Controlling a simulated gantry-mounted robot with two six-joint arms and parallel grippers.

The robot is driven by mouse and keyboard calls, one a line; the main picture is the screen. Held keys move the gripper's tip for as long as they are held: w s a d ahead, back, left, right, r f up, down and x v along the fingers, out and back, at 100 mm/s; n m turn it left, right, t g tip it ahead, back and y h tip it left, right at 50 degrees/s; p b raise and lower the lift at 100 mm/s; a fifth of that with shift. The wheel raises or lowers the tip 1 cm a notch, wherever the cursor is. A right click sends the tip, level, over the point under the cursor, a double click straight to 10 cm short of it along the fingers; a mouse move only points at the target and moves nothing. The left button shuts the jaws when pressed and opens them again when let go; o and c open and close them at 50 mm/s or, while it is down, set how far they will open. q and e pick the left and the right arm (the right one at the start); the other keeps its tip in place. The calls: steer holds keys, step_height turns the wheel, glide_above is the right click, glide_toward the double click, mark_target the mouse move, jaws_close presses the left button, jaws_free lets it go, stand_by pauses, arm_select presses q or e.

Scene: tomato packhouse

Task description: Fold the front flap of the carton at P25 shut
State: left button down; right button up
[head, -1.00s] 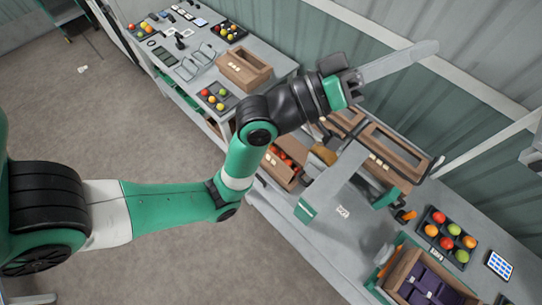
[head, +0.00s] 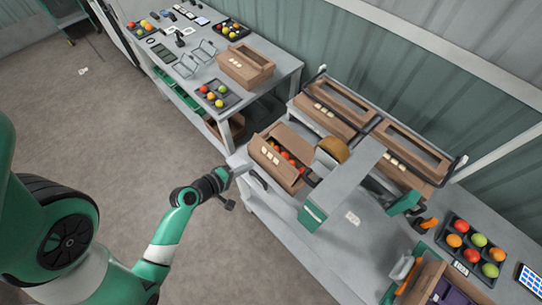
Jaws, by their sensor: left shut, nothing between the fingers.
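An open brown carton (head: 272,166) with red tomatoes inside stands on the grey bench, left of the grey and green sealing machine (head: 340,190). I cannot read a P25 mark, and its front flap cannot be told apart clearly from its front wall, which bears pale labels. My left gripper (head: 239,163) is at the bench's left end, just left of the carton. It is shut and empty, pointing toward the carton; whether it touches the carton cannot be told. My right gripper is out of view.
Two brown cartons (head: 382,160) stand in a rack behind the machine. A dark tray of tomatoes (head: 445,257) lies at the right. Another carton (head: 420,285) with purple inserts is at the bottom right. A second bench (head: 285,68) stands beyond.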

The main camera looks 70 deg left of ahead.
mark_target(276, 153)
arm_select(q)
steer(key=b+x, duration=0.1)
steer(key=x, duration=1.1)
steer(key=shift+w, duration=0.25)
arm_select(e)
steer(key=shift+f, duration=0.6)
